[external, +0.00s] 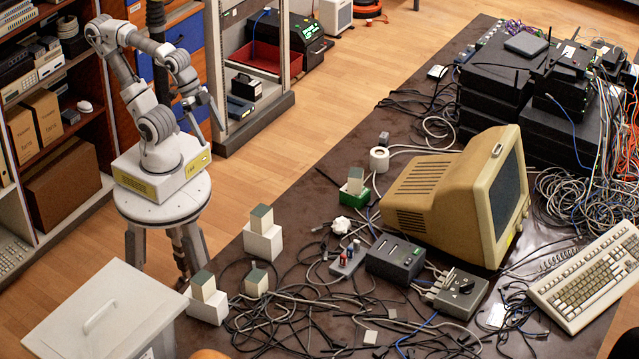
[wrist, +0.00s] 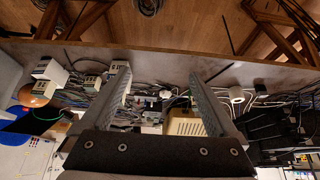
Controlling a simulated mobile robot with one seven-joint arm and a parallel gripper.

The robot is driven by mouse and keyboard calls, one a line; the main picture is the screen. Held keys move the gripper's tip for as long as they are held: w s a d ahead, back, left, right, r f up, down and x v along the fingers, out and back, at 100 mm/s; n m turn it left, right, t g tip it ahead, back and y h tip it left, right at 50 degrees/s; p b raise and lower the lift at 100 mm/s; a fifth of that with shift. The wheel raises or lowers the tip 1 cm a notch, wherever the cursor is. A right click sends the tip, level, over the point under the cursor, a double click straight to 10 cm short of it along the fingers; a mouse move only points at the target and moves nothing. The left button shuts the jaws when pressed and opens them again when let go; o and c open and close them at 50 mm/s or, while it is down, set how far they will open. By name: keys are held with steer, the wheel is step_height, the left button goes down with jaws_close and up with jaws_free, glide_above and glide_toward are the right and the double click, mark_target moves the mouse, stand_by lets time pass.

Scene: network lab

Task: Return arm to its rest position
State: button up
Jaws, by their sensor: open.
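My arm stands on a round white pedestal at the left of the external view, folded up and over, away from the table. My gripper (external: 203,118) hangs at its end, pointing down, left of the table's edge. In the wrist view my gripper (wrist: 158,78) has its two grey fingers wide apart. Nothing is between the fingers; the cluttered table shows beyond them.
The dark table (external: 310,200) holds a beige monitor (external: 455,195), a keyboard (external: 590,275), tangled cables and several white blocks with grey-green cubes on top. Shelves (external: 50,130) stand behind my arm. A white lidded box (external: 100,315) is at front left.

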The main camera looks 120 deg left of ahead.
step_height(320, 180, up, 19)
steer(key=p, duration=1.7)
